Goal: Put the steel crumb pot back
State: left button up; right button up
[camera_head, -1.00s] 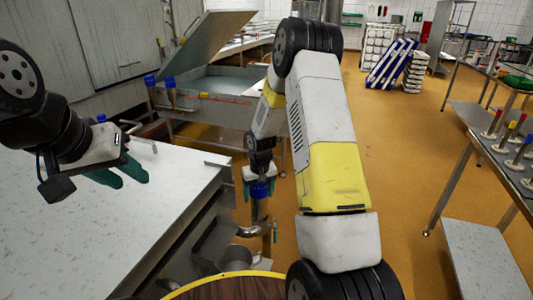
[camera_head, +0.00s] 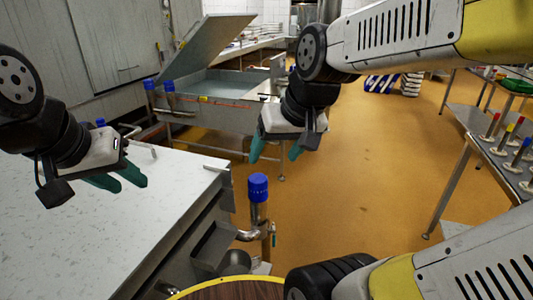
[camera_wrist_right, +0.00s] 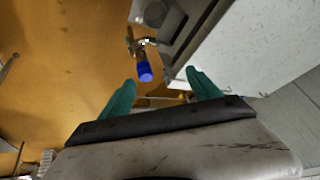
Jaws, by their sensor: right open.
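A round steel vessel (camera_head: 235,262), perhaps the crumb pot, is partly visible low beside the counter's end, behind a pipe. My right gripper (camera_head: 276,150) is open and empty, in the air above the blue-capped post (camera_head: 258,187). In the right wrist view the blue cap (camera_wrist_right: 144,72) lies beyond the teal fingers, apart from them. My left gripper (camera_head: 131,186) hangs over the white counter with its fingers apart and empty.
The white counter (camera_head: 140,225) fills the left. A steel vat (camera_head: 225,90) with a raised lid stands behind. A steel table (camera_head: 505,165) with colored-handled tools is at the right. A round brown top (camera_head: 235,291) is at the bottom. Orange floor is clear in the middle.

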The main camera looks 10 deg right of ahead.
jog(key=s, duration=0.4)
jog(key=shift+s+a+r, duration=0.1)
jog(key=shift+a+r, duration=0.15)
jog(key=shift+r, duration=0.1)
jog(key=shift+c, duration=0.2)
